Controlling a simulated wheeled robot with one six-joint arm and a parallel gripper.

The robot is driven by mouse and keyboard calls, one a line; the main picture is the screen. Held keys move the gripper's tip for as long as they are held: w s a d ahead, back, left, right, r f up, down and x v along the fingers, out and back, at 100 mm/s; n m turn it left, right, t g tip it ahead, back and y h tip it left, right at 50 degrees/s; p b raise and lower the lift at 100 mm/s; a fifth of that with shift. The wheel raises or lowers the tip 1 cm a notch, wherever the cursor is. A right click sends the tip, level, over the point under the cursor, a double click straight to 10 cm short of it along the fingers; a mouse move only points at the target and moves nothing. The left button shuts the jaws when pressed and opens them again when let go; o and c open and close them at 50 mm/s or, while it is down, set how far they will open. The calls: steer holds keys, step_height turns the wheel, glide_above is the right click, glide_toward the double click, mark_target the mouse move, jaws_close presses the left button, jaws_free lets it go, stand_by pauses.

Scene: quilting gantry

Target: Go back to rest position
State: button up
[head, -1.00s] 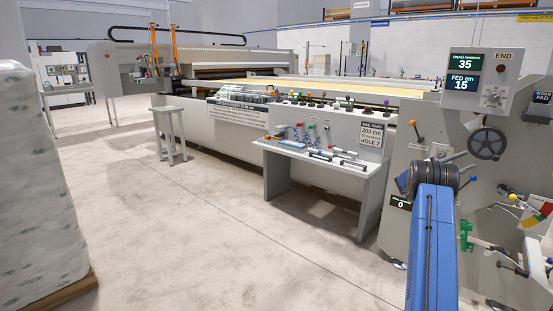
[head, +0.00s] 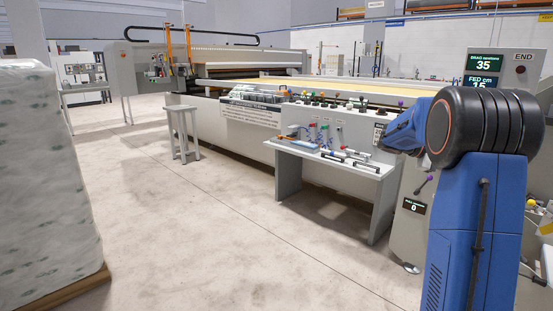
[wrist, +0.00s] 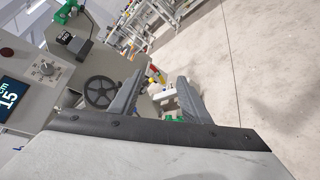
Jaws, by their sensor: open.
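My gripper (wrist: 161,78) shows in the wrist view with its two grey fingers apart. I see nothing held between them. Beyond the fingers are a dark handwheel (wrist: 99,92) and a lit display (wrist: 12,97) reading 15 cm, on the machine's end panel. In the head view my blue arm with its black joint stands raised at the right. It covers much of the end panel, and my gripper is hidden there.
A grey side table (head: 340,171) with small tools stands before the long quilting machine (head: 231,122). A grey stool (head: 182,112) is left of it. A wrapped stack (head: 45,180) stands at the far left. The floor (head: 200,235) between is clear.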

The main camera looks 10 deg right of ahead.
steer(key=s+a+f+t+y, duration=0.3)
steer(key=s+a, duration=0.7)
steer(key=a, duration=0.5)
steer(key=s+a+f+m+t+y, duration=0.1)
steer(key=s+a+f+t+y, duration=0.3)
steer(key=s+a, duration=0.6)
steer(key=s+a+f+m+t+y, duration=0.1)
steer(key=s+a+f+t+y, duration=0.2)
steer(key=a, duration=1.9)
steer(key=s+f+y, duration=0.3)
steer(key=s+f, duration=0.3)
steer(key=s, duration=0.1)
steer(key=shift+s+y, duration=0.15)
steer(key=shift+y, duration=0.25)
